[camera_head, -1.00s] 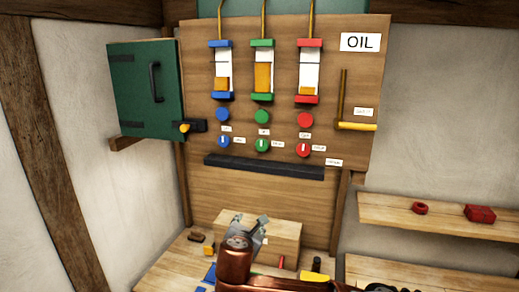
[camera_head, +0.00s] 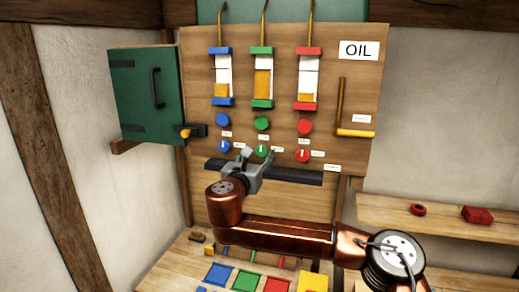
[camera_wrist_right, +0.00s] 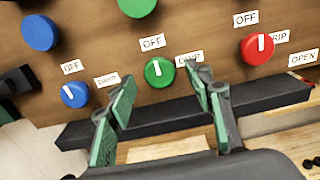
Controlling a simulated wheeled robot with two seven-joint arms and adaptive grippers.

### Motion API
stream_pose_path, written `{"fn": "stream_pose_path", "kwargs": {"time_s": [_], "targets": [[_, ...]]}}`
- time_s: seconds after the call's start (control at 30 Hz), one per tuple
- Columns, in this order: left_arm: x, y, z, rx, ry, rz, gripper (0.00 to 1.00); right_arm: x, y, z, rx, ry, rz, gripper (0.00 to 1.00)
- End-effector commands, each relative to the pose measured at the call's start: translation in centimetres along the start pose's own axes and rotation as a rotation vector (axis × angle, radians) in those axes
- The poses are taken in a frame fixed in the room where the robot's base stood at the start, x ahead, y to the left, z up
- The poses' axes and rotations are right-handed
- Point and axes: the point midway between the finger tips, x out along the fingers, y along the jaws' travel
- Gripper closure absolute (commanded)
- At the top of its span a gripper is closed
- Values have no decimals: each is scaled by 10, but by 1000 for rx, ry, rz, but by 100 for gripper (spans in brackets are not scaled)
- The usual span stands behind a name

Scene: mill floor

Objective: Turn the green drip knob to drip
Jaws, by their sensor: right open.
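The small green drip knob (camera_head: 261,151) is on the wooden panel, in the lower row of knobs. In the right wrist view the green drip knob (camera_wrist_right: 159,72) has its white mark pointing up toward an OFF label (camera_wrist_right: 152,42); a DRIP label (camera_wrist_right: 188,59), partly covered by a finger, is to its right. My right gripper (camera_head: 257,157) is just below and in front of the knob. In the wrist view its open fingers (camera_wrist_right: 161,90) stand left and right of the knob, with nothing between them; I cannot tell whether they touch it. My left gripper is not in view.
A blue knob (camera_wrist_right: 74,94) and a red knob (camera_wrist_right: 258,48) flank the green one. A dark ledge (camera_head: 300,176) runs below them. A larger green knob (camera_head: 262,124) is above. A green cabinet door (camera_head: 140,90) stands at left. Coloured squares lie on the bench below.

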Motion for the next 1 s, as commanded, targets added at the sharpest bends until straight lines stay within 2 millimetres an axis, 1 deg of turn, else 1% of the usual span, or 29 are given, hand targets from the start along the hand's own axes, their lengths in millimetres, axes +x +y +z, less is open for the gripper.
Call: {"fn": "stream_pose_path", "kwargs": {"time_s": [0.03, 0.17, 0.47, 1.0], "targets": [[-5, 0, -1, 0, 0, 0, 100, 5, 0, 2, -1, 1, -1, 53], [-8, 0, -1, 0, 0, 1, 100, 14, 0, 0, 0, 1, 1, 53], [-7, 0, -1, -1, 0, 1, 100, 16, 1, -2, 0, 1, 2, 53], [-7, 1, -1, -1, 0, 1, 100, 15, 1, -1, 0, 1, 2, 90]]}}
